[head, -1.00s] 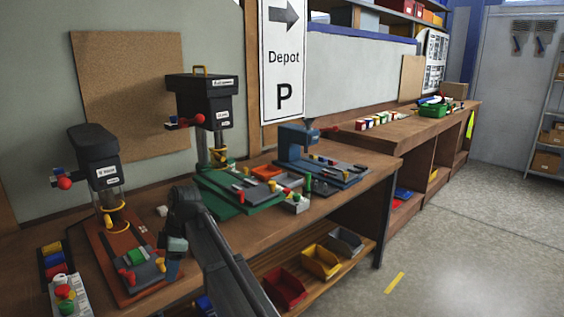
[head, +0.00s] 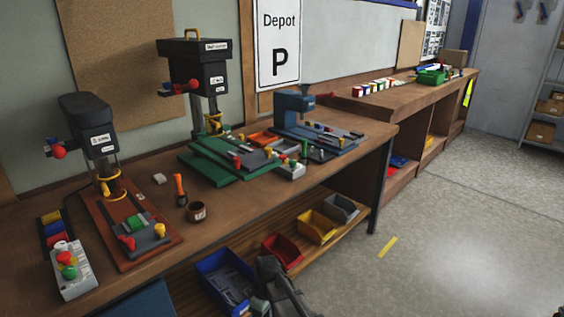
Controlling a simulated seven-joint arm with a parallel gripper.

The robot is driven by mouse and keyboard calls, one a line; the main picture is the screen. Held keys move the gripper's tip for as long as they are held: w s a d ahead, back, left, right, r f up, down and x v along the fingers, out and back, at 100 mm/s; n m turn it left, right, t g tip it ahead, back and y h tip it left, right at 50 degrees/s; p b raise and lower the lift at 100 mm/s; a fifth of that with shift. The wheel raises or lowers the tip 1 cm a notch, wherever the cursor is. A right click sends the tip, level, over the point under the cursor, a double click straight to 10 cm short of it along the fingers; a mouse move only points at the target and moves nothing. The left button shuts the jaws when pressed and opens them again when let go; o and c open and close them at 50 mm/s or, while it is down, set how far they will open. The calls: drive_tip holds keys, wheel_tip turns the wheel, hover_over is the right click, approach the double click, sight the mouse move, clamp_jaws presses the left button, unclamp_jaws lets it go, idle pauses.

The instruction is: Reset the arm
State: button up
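My arm (head: 280,290) shows only at the bottom edge, a dark grey segment in front of the bench's lower shelf. The fingers of my gripper are below the picture, so I cannot see whether they hold anything. On the wooden bench (head: 335,183), a small brown cup (head: 197,212) and an upright orange-handled item (head: 180,188) stand between the machines.
A drill-press-like machine (head: 95,125) stands at left, a taller one (head: 197,80) behind it, a blue one (head: 295,108) to the right. A switch box (head: 75,280) sits at front left. Bins (head: 282,250) line the lower shelf.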

drive_tip(key=s+d+f+m+g, duration=0.2)
drive_tip(key=s+d+f+m, duration=0.5)
drive_tip(key=s+d+f, duration=0.85)
drive_tip(key=s+d+f+m+g, duration=0.1)
drive_tip(key=s+d+f+m, duration=0.1)
drive_tip(key=s, duration=0.7)
drive_tip(key=s+d+f+m+g+h, duration=0.1)
drive_tip(key=s+d+f+m, duration=0.2)
drive_tip(key=s+d+f, duration=0.2)
drive_tip(key=s+d, duration=0.1)
drive_tip(key=s, duration=0.2)
drive_tip(key=shift+s+f, duration=0.25)
drive_tip(key=shift+s, duration=0.15)
